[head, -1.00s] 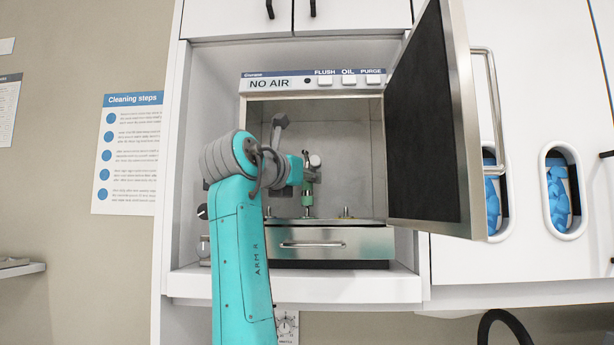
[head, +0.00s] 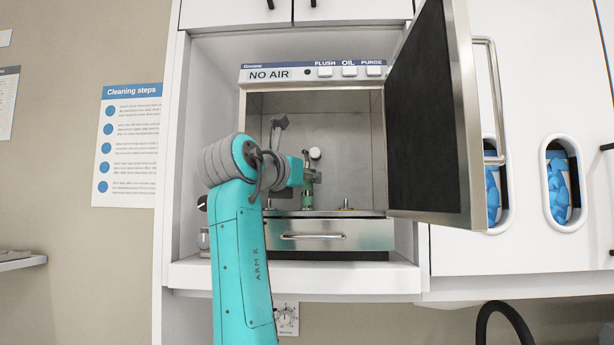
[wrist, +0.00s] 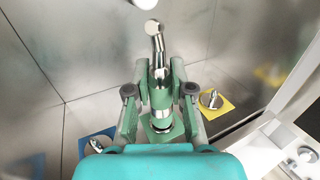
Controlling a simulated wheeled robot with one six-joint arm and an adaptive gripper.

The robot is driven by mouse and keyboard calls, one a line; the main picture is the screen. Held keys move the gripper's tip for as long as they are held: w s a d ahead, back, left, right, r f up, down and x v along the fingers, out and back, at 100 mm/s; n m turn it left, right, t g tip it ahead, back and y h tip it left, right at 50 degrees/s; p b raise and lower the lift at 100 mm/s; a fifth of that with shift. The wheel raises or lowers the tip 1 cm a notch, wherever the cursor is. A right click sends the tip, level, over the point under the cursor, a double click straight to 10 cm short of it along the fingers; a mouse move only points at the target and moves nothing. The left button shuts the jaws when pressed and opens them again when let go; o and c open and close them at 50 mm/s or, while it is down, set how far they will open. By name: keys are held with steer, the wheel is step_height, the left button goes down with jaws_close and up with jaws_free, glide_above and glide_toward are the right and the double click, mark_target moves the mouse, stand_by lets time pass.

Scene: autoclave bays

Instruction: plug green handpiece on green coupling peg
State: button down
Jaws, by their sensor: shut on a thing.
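The green handpiece (wrist: 160,97) stands upright between my gripper's fingers, its silver angled head at the top. It also shows in the head view (head: 307,193), inside the open chamber. My gripper (wrist: 160,100) is shut on its green body; it shows small in the head view (head: 310,174). The green coupling's square plate (wrist: 176,126) lies directly under the handpiece. The handpiece's lower end meets a silver ring above that plate. The green peg itself is hidden, so I cannot tell how fully the handpiece sits on it.
A peg on a yellow plate (wrist: 223,106) stands to the right, and one on a blue plate (wrist: 82,148) to the left. The open chamber door (head: 425,115) bounds the right side. A drawer (head: 330,235) lies below. The panel (head: 269,74) reads NO AIR.

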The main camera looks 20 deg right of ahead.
steer(key=shift+f, duration=0.1)
steer(key=c, duration=0.9)
jaws_free()
steer(key=shift+c, duration=0.2)
steer(key=v, duration=1.2)
